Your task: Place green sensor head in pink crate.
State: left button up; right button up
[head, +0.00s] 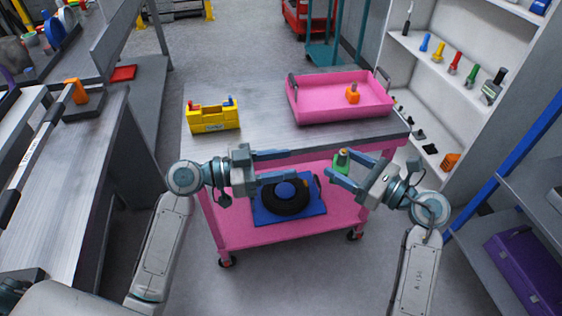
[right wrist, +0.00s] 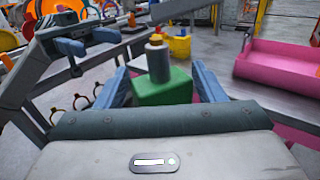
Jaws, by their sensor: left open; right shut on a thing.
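The green sensor head (head: 342,166) is a green block with a grey and orange top. My right gripper (head: 334,163) is shut on it, just in front of the cart's near edge. In the right wrist view the green sensor head (right wrist: 165,88) stands upright between the two blue fingers (right wrist: 166,84). The pink crate (head: 345,114) sits on the right part of the cart top, beyond the right gripper, with an orange sensor head (head: 353,95) inside it. Part of the crate (right wrist: 275,68) shows at the right of the wrist view. My left gripper (head: 290,165) is open and empty, left of the right one.
A yellow toolbox (head: 213,117) stands on the left of the grey cart top (head: 265,110). The cart's lower pink shelf (head: 240,232) holds a blue mat (head: 262,215) with a black wheel. A white shelf (head: 440,90) stands at the right. The cart top between toolbox and crate is clear.

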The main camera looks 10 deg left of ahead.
aim_at(340, 156)
pick_arm(q)
jog(key=x, duration=0.8)
jog(key=r+x, duration=0.1)
jog(key=x, duration=0.3)
jog(key=shift+s+d, duration=0.15)
jog(key=shift+s, duration=0.15)
grip_shut()
pick_arm(e)
jog(key=o, duration=1.1)
jog(key=shift+d, duration=0.15)
